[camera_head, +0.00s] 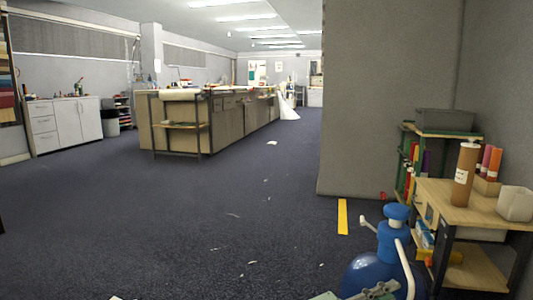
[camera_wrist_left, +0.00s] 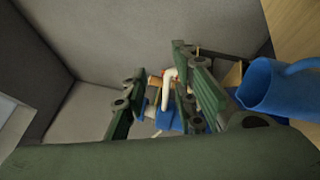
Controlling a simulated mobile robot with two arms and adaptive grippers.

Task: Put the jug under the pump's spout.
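The pump (camera_head: 391,245) is at the lower right of the head view, blue with a round knob on top, a short white spout and a curved white tube. Its rounded lower part is cut off by the picture edge. In the left wrist view, blue and white parts that look like the pump (camera_wrist_left: 165,118) show beyond my left gripper (camera_wrist_left: 160,105). Its green fingers are apart, with nothing seen held between them. The blue jug (camera_wrist_left: 272,88) is at the right, outside the fingers, its handle toward the picture edge. I cannot make out the jug in the head view.
A wooden shelf unit (camera_head: 463,203) with a brown bottle (camera_head: 464,174) and a white container (camera_head: 515,203) stands at the right, beside a grey wall (camera_head: 385,100). A yellow floor strip (camera_head: 342,217) lies near it. The carpet (camera_head: 190,220) at left is mostly clear, with small scraps.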

